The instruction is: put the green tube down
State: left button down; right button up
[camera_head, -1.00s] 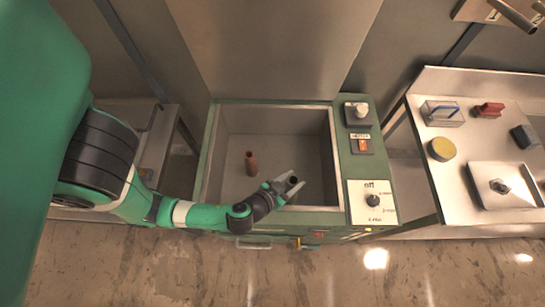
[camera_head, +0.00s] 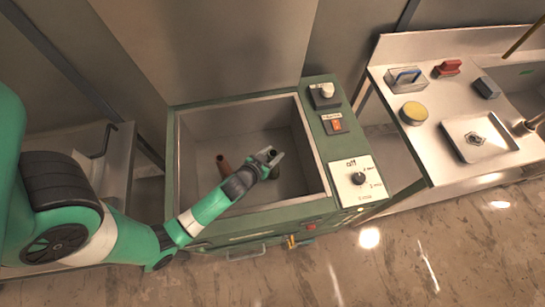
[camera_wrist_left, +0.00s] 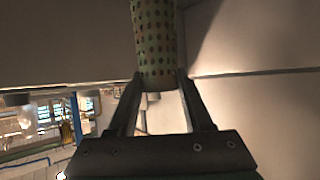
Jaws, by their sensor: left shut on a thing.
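My left gripper (camera_head: 270,157) is over the open chamber (camera_head: 318,150), its jaws inside the rim outline. In the left wrist view, it is shut on the green tube (camera_wrist_left: 155,40), which has rows of dark dots and extends away between the fingers. In the head view, the tube is small and dark at the fingertips. Whether it touches the chamber floor I cannot tell. A reddish-brown tube (camera_head: 223,163) stands in the chamber to the left of the gripper, partly behind my arm. My right gripper is out of view.

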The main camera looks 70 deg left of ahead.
pick_arm(q)
jog(key=shift+w+a+f, duration=0.3)
jog(key=shift+a+f, duration=0.3)
jog(key=shift+f, duration=0.2)
jog(key=shift+a+f+b, duration=0.15)
jog(key=shift+f+b, duration=0.8)
jog(key=shift+f, duration=0.8)
jog(key=shift+w, duration=0.1)
jog(key=shift+f, duration=0.15)
jog(key=shift+c, duration=1.6)
grip_release()
